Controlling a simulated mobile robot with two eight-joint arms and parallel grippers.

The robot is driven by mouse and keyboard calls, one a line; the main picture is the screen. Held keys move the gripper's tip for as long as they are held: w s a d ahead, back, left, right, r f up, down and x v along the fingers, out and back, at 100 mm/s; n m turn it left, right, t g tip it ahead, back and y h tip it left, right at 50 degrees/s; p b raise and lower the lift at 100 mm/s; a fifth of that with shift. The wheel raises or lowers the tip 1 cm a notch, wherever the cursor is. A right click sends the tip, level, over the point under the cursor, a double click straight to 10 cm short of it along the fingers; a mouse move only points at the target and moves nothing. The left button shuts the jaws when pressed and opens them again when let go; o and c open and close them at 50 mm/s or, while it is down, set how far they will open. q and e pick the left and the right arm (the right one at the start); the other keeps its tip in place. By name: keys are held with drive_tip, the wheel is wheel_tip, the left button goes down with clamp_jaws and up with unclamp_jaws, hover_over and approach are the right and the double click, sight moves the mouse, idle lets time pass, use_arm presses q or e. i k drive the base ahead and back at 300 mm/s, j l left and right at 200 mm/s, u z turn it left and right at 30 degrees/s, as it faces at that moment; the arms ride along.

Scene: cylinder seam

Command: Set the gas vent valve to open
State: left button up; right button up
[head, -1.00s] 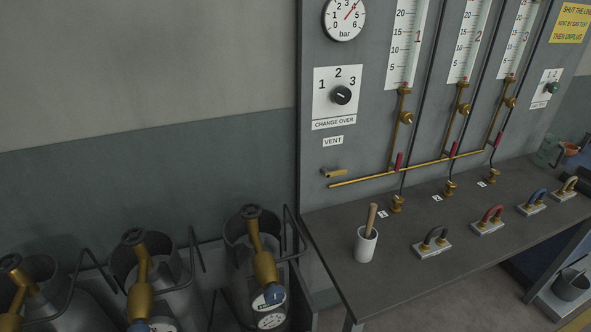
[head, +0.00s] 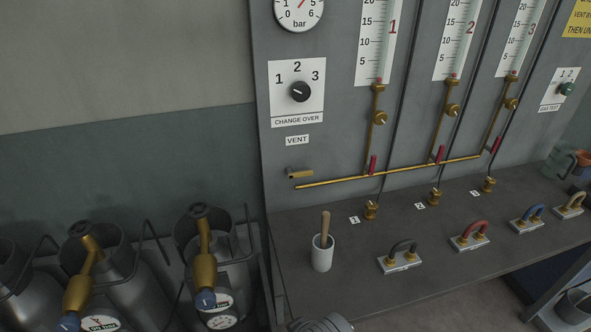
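The vent valve (head: 300,174) is a small brass lever on the grey panel, just under the VENT label (head: 297,140). Its handle lies nearly level, pointing right. It sits just above the left end of the long brass pipe (head: 340,179). Whether this handle position means open or shut cannot be told from the view.
A change-over knob (head: 300,91) is above the VENT label. A bench (head: 340,285) below the panel holds a white cup (head: 322,257) with a wooden-handled tool and several hose loops on plates. Gas cylinders (head: 150,290) stand at lower left.

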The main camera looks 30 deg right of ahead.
sight(291, 175)
drive_tip(key=k+l+u, duration=0.15)
drive_tip(key=l, duration=0.2)
drive_tip(key=l+u, duration=0.15)
drive_tip(key=l, duration=0.2)
drive_tip(key=k+l+u, duration=0.15)
drive_tip(key=k+l, duration=0.15)
drive_tip(key=l, duration=0.25)
drive_tip(key=k+l+u, duration=0.1)
drive_tip(key=l, duration=0.3)
drive_tip(key=k+l, duration=0.25)
drive_tip(key=l, duration=0.1)
